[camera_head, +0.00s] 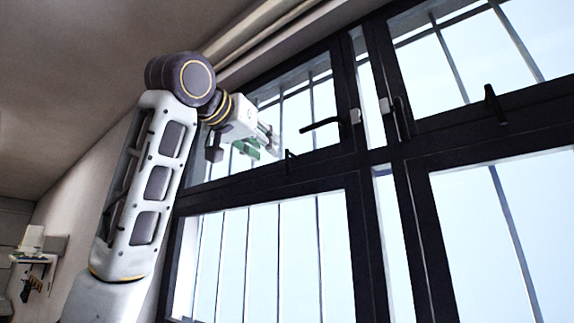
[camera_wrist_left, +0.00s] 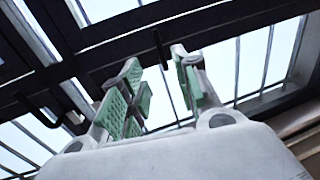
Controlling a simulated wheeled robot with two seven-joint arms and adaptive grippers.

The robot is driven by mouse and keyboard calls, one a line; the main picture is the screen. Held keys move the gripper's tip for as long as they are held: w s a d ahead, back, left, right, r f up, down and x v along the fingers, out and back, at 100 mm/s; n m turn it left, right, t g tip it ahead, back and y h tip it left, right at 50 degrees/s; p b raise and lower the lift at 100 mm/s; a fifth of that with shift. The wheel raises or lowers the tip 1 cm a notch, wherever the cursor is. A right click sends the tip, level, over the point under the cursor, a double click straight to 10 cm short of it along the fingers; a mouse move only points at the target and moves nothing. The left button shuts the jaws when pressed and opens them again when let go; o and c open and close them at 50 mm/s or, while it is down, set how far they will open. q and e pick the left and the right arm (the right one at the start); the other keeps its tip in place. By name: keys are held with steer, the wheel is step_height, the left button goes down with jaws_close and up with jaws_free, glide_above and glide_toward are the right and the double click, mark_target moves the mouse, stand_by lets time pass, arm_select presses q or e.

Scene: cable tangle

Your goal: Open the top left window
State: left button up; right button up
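The top left window (camera_head: 300,107) is a dark-framed pane with bars behind it. It looks closed in its frame. Its black lever handle (camera_head: 320,124) points left from a pale mount on the right stile. The handle also shows at the left of the left wrist view (camera_wrist_left: 38,112). A short black peg (camera_head: 289,161) stands on the bottom rail and shows in the left wrist view (camera_wrist_left: 160,48). My left gripper (camera_head: 263,141) is in front of this window, left of the handle and apart from it. Its green-padded fingers (camera_wrist_left: 160,88) are spread and empty. My right gripper is out of view.
The top right window (camera_head: 470,60) has an upright handle (camera_head: 401,117) and another peg (camera_head: 490,100). Large lower panes (camera_head: 285,250) lie below the dark crossbar. A pale rail (camera_head: 265,35) runs above the window. A wall shelf with items (camera_head: 35,255) is at far left.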

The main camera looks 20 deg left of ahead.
mark_target(286, 164)
arm_select(q)
steer(key=w+p, duration=0.1)
steer(key=w, duration=0.3)
steer(key=w+d+p, duration=0.1)
steer(key=w+p, duration=0.1)
steer(key=w, duration=0.2)
steer(key=w+d+p, duration=0.1)
steer(key=w, duration=0.4)
steer(key=shift+c, duration=0.4)
jaws_close()
